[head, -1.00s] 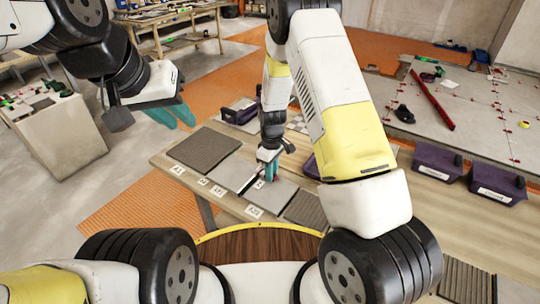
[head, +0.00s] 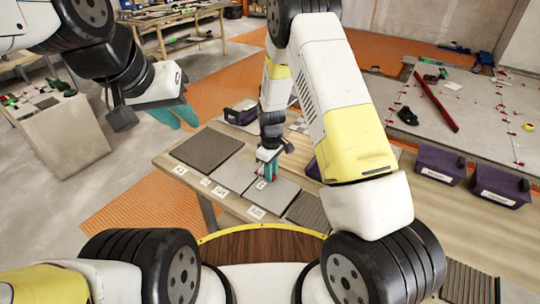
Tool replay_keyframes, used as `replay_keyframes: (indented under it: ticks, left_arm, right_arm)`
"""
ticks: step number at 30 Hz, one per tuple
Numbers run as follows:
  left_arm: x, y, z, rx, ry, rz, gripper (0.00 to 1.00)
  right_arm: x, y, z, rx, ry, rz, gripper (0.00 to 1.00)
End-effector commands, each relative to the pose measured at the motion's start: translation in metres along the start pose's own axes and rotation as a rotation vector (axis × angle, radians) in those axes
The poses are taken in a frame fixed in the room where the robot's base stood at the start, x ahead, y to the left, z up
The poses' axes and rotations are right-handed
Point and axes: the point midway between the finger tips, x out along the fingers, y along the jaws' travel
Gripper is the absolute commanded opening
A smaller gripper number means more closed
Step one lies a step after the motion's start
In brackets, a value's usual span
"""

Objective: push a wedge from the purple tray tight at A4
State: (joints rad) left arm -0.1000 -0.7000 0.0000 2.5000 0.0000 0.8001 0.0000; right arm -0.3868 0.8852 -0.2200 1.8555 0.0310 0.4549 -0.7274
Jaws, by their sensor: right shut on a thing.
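My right gripper (head: 267,172) is low over the grey tiles on the wooden bench, its teal fingers shut on a small red wedge (head: 274,171), mostly hidden between them. Pale grey tiles (head: 230,173) lie below and beside the fingers. White labels (head: 257,212) lie along the near edge; their lettering is too small to read surely, so I cannot tell which is A4. Several purple trays show, one behind the arm (head: 312,169) and one at the back (head: 240,113). My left gripper (head: 178,117) hangs open and empty, left of the bench.
Dark ribbed tiles (head: 206,148) lie at the bench's left and right. Two more purple trays (head: 440,164) stand at the right. A tiled floor area with a red bar (head: 434,102) lies beyond.

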Motion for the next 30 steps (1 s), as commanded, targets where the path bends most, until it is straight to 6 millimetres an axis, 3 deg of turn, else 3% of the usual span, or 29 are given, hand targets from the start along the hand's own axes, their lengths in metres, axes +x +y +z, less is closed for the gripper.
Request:
replay_keyframes:
  ticks: [14,15,18,30]
  left_arm:
    - [0.0,0.0,0.0,0.0,0.0,0.0,0.25]
    - [0.0,0.0,0.0,0.0,0.0,0.0,0.25]
    - [0.0,0.0,0.0,0.0,0.0,0.0,0.25]
    - [0.0,0.0,0.0,0.0,0.0,0.0,0.25]
  right_arm:
    - [-0.0022,0.0008,-0.0035,-0.001,0.008,0.004,0.0]
    - [-0.0022,0.0008,-0.0035,-0.001,0.008,0.004,0.25]
    - [-0.0018,0.0006,-0.0029,-0.001,0.007,0.003,0.44]
    - [-0.0085,0.0008,-0.0023,0.0,0.006,0.003,0.44]
